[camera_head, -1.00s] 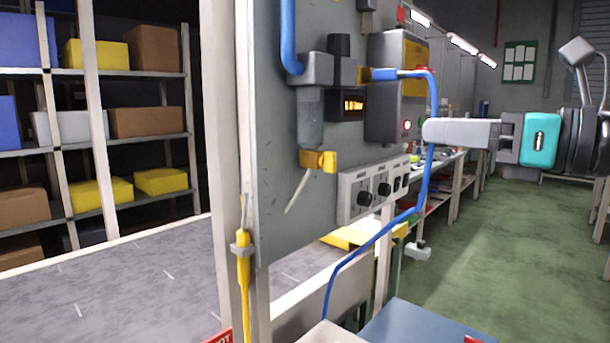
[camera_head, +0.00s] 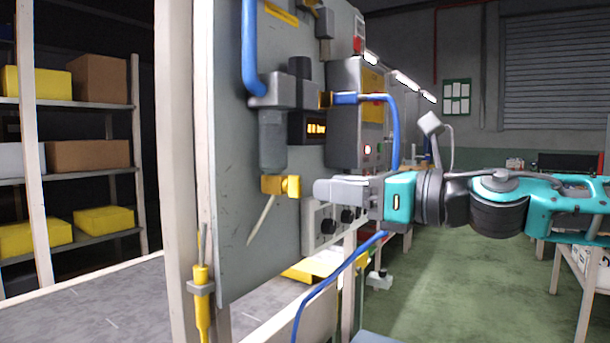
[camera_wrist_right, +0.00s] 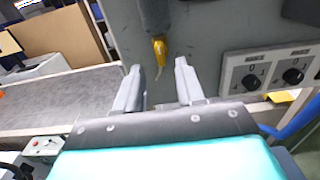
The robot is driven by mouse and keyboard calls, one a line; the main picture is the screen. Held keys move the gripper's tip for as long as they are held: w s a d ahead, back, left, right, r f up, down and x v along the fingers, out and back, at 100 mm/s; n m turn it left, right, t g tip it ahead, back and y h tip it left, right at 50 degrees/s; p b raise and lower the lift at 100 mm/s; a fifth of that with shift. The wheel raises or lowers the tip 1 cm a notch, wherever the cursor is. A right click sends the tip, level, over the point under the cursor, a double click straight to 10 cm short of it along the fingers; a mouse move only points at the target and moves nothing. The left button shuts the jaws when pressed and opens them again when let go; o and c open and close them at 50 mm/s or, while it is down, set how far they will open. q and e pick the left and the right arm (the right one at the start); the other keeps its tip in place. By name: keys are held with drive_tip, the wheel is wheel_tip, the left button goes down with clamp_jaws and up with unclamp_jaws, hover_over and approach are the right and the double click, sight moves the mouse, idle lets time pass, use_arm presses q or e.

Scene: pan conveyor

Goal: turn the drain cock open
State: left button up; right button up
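The yellow drain cock (camera_head: 281,186) sits under the grey filter bowl (camera_head: 272,140) on the upright grey panel, with a pale thin tube hanging below it. It also shows in the right wrist view (camera_wrist_right: 159,50), beyond and between my right fingertips. My right gripper (camera_head: 320,188) comes in from the right at the cock's height, its tips a short gap to the right of it. In the right wrist view the fingers (camera_wrist_right: 158,72) stand apart with nothing between them. The cock's handle direction is hard to make out. My left gripper is out of view.
A switch box with dark knobs (camera_wrist_right: 292,76) is on the panel right of the cock. A blue hose (camera_head: 335,277) loops below my right gripper. A yellow tool (camera_head: 202,285) hangs on the panel's left edge. Shelves with boxes (camera_head: 92,155) stand at left.

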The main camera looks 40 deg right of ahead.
sight(301, 185)
drive_tip(key=shift+p+x, duration=1.05)
drive_tip(key=shift+x, duration=0.9)
drive_tip(key=shift+w+a, duration=0.25)
drive_tip(key=shift+w, duration=0.2)
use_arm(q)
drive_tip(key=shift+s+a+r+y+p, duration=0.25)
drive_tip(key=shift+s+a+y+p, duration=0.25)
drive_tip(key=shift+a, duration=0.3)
use_arm(e)
drive_tip(key=shift+w+a, duration=0.15)
drive_tip(key=shift+w, duration=0.35)
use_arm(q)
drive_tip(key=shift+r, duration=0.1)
use_arm(e)
clamp_jaws()
